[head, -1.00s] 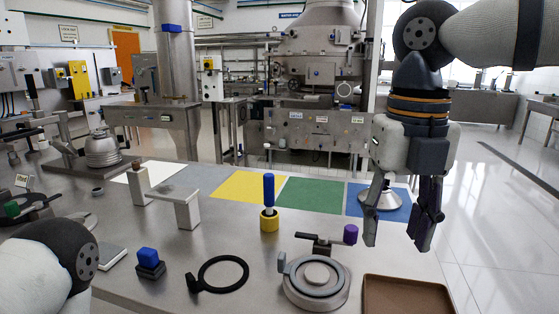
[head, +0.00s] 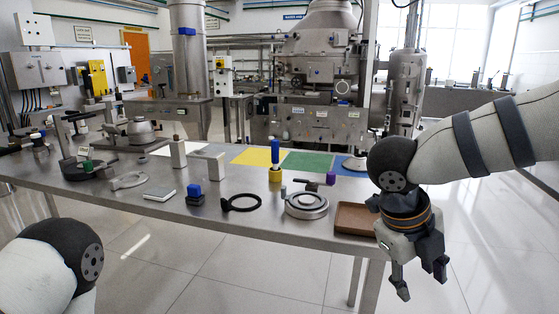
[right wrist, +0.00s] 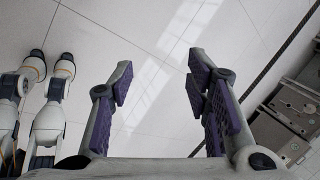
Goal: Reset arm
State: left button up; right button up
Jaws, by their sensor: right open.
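My right gripper (head: 421,281) hangs open and empty in the head view. It is past the table's front right corner, over the floor. The right wrist view shows its two fingers (right wrist: 160,80) apart, with only floor tiles between them. In the head view my left arm shows at the lower left, but its gripper is out of the frame. A grey cone-shaped part (head: 356,165) sits on the blue mat (head: 342,172) behind my right arm and is partly hidden by it.
The steel table (head: 130,182) holds a brown tray (head: 357,219) at its right edge, a round clamp (head: 306,206), a black ring (head: 241,203), a blue-handled tool (head: 275,160) and a blue-topped block (head: 195,194). Yellow (head: 251,157) and green (head: 306,162) mats lie behind. The floor in front is clear.

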jog(key=s+d+f+n+t, duration=0.2)
jog(key=f+n, duration=0.6)
jog(key=f, duration=0.2)
jog(key=s+d+f+n+t, duration=0.1)
jog(key=s+f+n, duration=0.2)
jog(key=f+n, duration=0.6)
jog(key=s+a+f+n+g+y, duration=0.1)
jog(key=s+f+n+g, duration=0.1)
jog(key=s+n, duration=0.3)
jog(key=s+f+n+g+y, duration=0.2)
jog(key=s+f+n, duration=0.2)
jog(key=s, duration=0.9)
jog(key=s+a+f+n+g+y, duration=0.1)
jog(key=s+f+n, duration=0.3)
jog(key=s, duration=0.5)
jog(key=shift+a+f+n+g, duration=0.2)
jog(key=shift+a+n+g, duration=0.2)
jog(key=shift+n, duration=0.4)
jog(key=shift+w, duration=0.15)
